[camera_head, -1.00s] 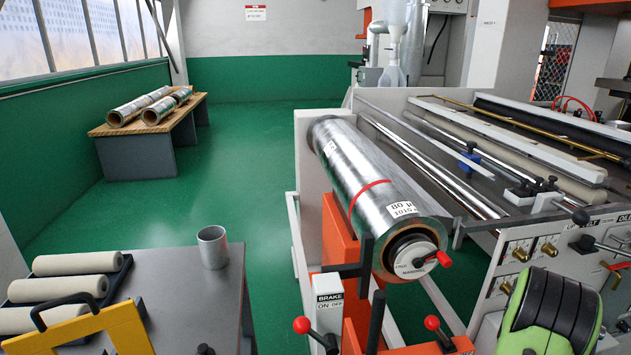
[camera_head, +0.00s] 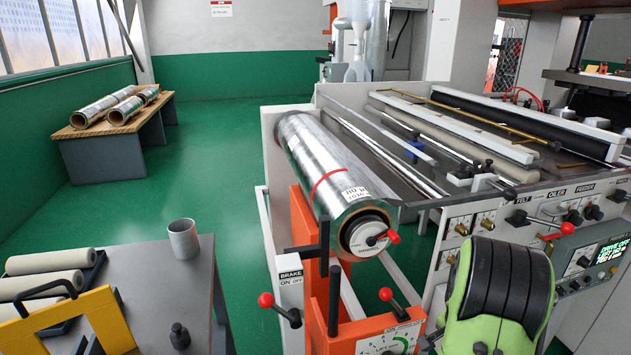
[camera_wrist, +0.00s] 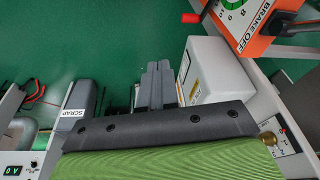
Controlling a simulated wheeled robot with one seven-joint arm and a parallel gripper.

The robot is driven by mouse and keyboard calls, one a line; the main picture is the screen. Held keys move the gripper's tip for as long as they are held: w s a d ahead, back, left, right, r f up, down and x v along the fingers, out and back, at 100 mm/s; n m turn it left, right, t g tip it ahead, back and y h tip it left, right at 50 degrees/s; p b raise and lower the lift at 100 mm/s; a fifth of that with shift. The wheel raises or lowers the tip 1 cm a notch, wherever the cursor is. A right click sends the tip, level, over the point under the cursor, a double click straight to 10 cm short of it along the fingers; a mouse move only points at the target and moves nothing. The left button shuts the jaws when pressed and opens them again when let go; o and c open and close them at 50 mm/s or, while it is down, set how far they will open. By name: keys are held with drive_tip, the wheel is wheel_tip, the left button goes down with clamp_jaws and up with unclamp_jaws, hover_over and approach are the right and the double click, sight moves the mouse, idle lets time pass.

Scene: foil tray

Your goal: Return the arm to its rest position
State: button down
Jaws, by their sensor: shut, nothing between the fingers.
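My gripper (camera_wrist: 155,72) shows in the wrist view, with its two dark fingers together and nothing between them. The fingers point up the picture, beside a white box-shaped housing (camera_wrist: 215,72) at their right; I cannot tell whether they touch it. In the head view, a green and black part of my arm (camera_head: 497,292) is at the lower right, in front of the machine's control panel (camera_head: 530,215). The fingertips are hidden in that view.
A foil roll (camera_head: 322,165) rests on the machine's orange stand (camera_head: 317,275), with red-knobbed levers nearby. A grey table (camera_head: 150,255) at lower left bears a metal cup (camera_head: 184,239) and pale rollers (camera_head: 45,262). A dark bin marked SCRAP (camera_wrist: 80,105) shows in the wrist view. Green floor lies open between.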

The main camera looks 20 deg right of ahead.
drive_tip(key=w+a+r+n+t+p, duration=0.3)
drive_tip(key=a+r+n+p, duration=0.35)
drive_tip(key=a+r, duration=1.3)
drive_tip(key=s+a+r+n+t+y+p, duration=0.1)
drive_tip(key=s+a+r+n, duration=0.3)
drive_tip(key=a, duration=0.3)
drive_tip(key=s+a+r+n+t+y+p, duration=0.1)
drive_tip(key=s+a+r+n+y, duration=0.1)
drive_tip(key=s+a+r+n, duration=0.3)
drive_tip(key=shift+s+a+n, duration=0.75)
drive_tip(key=shift+s+a, duration=0.35)
drive_tip(key=shift+a, duration=0.05)
